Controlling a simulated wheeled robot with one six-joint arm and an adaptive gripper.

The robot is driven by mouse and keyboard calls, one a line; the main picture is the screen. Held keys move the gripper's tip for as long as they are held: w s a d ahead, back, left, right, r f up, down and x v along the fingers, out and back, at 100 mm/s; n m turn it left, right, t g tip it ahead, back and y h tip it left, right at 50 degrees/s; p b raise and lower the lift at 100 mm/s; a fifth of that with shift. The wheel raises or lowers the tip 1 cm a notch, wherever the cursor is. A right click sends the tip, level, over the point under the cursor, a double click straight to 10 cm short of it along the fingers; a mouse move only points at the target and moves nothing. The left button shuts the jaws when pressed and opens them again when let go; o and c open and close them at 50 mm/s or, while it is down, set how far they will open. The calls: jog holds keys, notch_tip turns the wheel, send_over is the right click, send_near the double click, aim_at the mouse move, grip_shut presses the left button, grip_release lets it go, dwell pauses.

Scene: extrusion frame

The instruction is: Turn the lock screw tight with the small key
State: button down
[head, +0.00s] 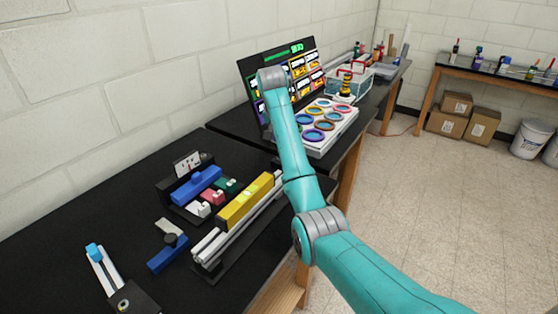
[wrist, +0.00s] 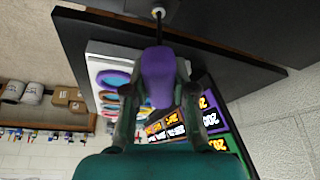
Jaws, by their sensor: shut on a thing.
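My gripper (wrist: 157,95) is shut on the purple handle of a small key (wrist: 158,75) in the wrist view. The key's thin dark shaft points to the top of that picture, at a small pale round screw head (wrist: 158,13) in a dark surface. The shaft's tip is at or very close to the screw head; I cannot tell whether it is seated. In the head view my gripper, the key and the screw cannot be made out; my teal arm reaches over the bench there.
A yellow block (head: 245,203) lies along pale rails. Beside it is a dark holder with blue (head: 197,186), red, green and white pieces. Another extrusion piece (head: 102,268) is at front left. A lit screen (head: 300,72) and a ring tray (head: 340,122) stand behind.

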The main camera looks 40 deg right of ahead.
jog(key=shift+f+m, duration=0.15)
jog(key=shift+m, duration=0.45)
jog(key=shift+m+g, duration=0.5)
jog(key=shift+m, duration=0.2)
jog(key=shift+a+h, duration=0.1)
jog(key=shift+h, duration=0.2)
jog(key=shift+m, duration=0.8)
jog(key=shift+m+g, duration=0.5)
jog(key=shift+m, duration=0.2)
